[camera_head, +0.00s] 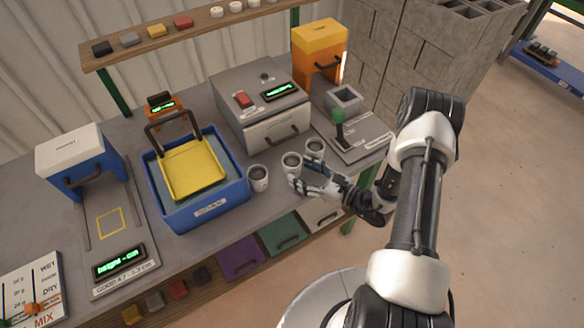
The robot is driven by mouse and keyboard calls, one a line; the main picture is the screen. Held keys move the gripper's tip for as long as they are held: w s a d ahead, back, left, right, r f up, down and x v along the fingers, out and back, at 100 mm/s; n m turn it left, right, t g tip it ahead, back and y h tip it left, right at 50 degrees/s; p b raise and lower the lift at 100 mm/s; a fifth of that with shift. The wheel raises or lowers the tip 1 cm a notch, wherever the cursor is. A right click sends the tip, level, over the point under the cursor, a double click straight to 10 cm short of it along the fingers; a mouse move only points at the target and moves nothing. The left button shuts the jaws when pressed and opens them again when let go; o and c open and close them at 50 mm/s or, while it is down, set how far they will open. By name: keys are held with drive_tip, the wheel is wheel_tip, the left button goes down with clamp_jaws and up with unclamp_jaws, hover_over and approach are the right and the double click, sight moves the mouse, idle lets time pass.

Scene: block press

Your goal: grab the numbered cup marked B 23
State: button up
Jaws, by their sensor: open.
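Three pale cups stand in a row near the front edge of the workbench: a left cup (258,179), a middle cup (291,162) and a right cup (315,148). Their marks are too small to read, so I cannot tell which is B 23. My gripper (300,177) is open and comes in from the right, low beside the middle and right cups. Its fingertips overlap the lower part of the middle cup in the picture. I cannot tell whether they touch it.
A blue tub (208,210) with a yellow insert stands left of the cups. A grey machine (262,108) with a red button is behind them. A green-knobbed lever (339,118) stands to the right. Purple (240,258) and green (284,236) drawers are below the front edge.

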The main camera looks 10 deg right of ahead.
sight(291, 162)
drive_tip(key=shift+x, duration=1.1)
drive_tip(key=c, duration=1)
drive_tip(key=shift+r, duration=0.15)
